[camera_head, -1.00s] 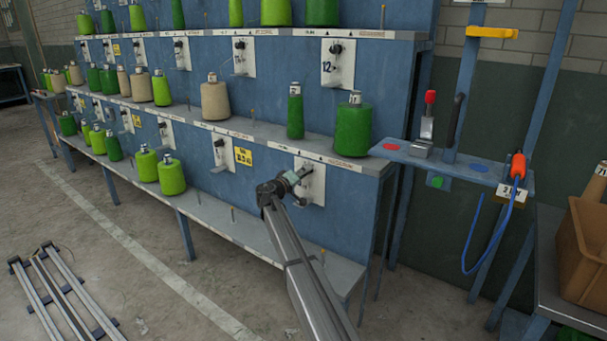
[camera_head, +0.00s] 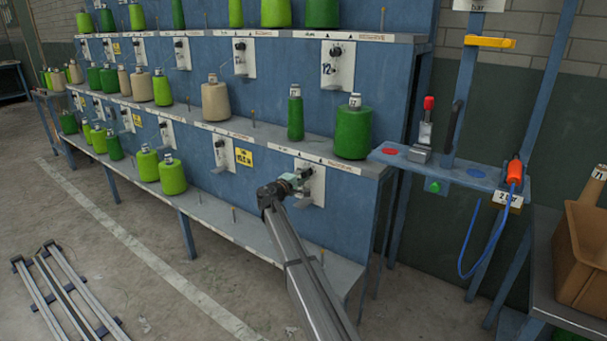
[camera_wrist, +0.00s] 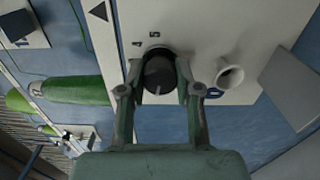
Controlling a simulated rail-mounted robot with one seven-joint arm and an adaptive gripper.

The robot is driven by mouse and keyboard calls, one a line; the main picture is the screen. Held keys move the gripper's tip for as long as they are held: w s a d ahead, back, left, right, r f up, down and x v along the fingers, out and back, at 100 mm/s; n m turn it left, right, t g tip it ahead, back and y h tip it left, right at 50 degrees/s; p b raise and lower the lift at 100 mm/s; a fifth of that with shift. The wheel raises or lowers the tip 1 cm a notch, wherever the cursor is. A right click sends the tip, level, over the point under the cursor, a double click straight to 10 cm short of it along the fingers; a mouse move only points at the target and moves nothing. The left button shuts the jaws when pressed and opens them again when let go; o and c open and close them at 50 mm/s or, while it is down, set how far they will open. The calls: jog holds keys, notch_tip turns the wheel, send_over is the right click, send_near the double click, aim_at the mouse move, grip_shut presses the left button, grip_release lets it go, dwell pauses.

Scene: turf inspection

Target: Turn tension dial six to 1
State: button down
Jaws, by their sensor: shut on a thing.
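My gripper (camera_wrist: 158,72) is shut on a dark round tension dial (camera_wrist: 159,76), one finger on each side of it. The dial sits on a white plate (camera_wrist: 190,30) with printed numbers 4 and 5 beside it.
A pale ring-shaped guide (camera_wrist: 229,75) and a grey flat bracket (camera_wrist: 296,86) stick out beside the dial. A shelf with green cones (camera_head: 354,132) is above. A grey lower shelf (camera_head: 262,242) runs below. A side panel with an orange-handled tool (camera_head: 514,172) stands right.

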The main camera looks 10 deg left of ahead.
jog(key=shift+n, duration=0.3)
jog(key=c, duration=0.8)
grip_release()
jog(key=shift+s, duration=0.1)
jog(key=v, duration=1.1)
jog(key=shift+s+a, duration=0.2)
jog(key=shift+s, duration=0.15)
